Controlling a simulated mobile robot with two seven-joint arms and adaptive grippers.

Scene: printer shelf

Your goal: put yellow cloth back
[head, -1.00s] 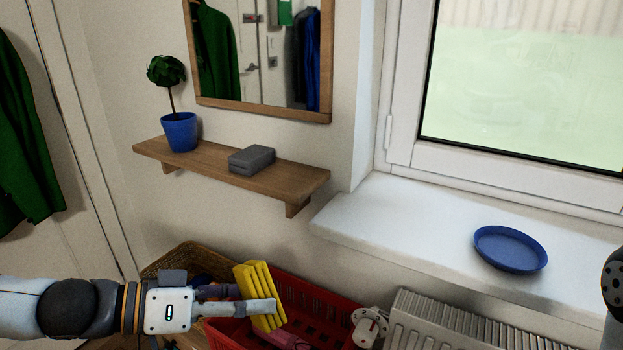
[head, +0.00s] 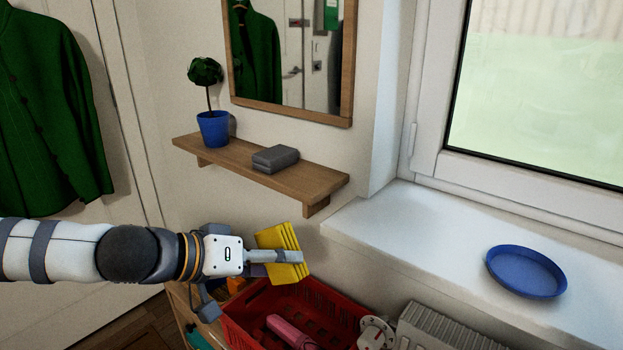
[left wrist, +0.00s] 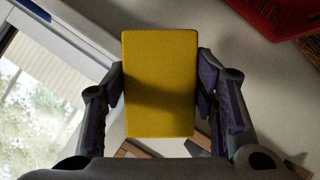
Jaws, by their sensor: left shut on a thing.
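The yellow cloth (head: 284,250) is a folded, layered yellow block. My left gripper (head: 285,257) is shut on it and holds it in the air above the red basket, below the wooden shelf. In the left wrist view the cloth (left wrist: 160,85) fills the space between the two fingers of my left gripper (left wrist: 162,88). A grey folded cloth (head: 275,159) lies on the wooden shelf (head: 235,165). My right gripper does not show.
A blue potted plant (head: 213,128) stands at the shelf's left end. The red basket (head: 325,308) below holds a pink object (head: 290,331). A blue plate (head: 526,271) lies on the white windowsill (head: 420,225). The shelf's right end is bare.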

